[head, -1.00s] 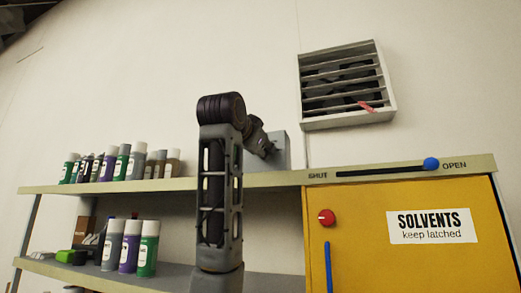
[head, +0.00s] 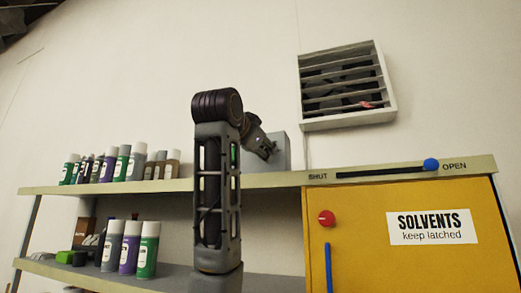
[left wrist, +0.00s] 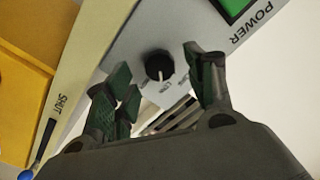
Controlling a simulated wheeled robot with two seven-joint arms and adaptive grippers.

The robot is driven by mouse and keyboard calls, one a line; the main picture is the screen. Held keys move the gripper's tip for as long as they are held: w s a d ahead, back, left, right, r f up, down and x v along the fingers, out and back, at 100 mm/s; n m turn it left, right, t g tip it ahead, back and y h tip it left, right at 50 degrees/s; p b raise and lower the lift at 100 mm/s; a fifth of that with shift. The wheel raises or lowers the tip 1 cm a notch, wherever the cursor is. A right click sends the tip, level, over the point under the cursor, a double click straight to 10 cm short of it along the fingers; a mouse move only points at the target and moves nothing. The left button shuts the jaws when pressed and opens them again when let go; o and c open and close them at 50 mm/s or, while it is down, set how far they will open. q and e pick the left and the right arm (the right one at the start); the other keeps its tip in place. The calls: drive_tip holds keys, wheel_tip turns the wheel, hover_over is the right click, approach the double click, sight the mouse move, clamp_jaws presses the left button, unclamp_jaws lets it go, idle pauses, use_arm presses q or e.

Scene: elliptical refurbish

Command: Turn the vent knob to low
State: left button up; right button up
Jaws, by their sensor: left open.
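The vent knob (left wrist: 158,65) is a round black dial with a white pointer mark on a grey control box (left wrist: 125,50). In the left wrist view the pointer faces the lower edge of the picture; the small lettering around the knob is too small to read surely. My left gripper (left wrist: 160,88) is open, with its green-padded fingers on either side of the knob in the picture; I cannot tell whether they touch it. In the head view the grey box (head: 281,150) stands on the shelf, partly behind my left arm, and the knob is hidden. My right gripper is not in view.
A slatted vent (head: 345,85) is on the wall above. A green POWER switch (left wrist: 232,8) is on the same box. A blue slider (head: 431,164) sits at OPEN. A yellow solvents cabinet (head: 370,255) is at right; spray cans (head: 123,163) stand left.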

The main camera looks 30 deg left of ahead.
use_arm(q)
drive_tip(key=v, duration=0.9)
drive_tip(key=shift+d+r, duration=0.15)
drive_tip(key=shift+s, duration=0.15)
drive_tip(key=shift+s, duration=0.1)
drive_tip(key=shift+s, duration=0.35)
drive_tip(key=shift+s, duration=0.15)
drive_tip(key=shift+f, duration=0.25)
idle(0.5)
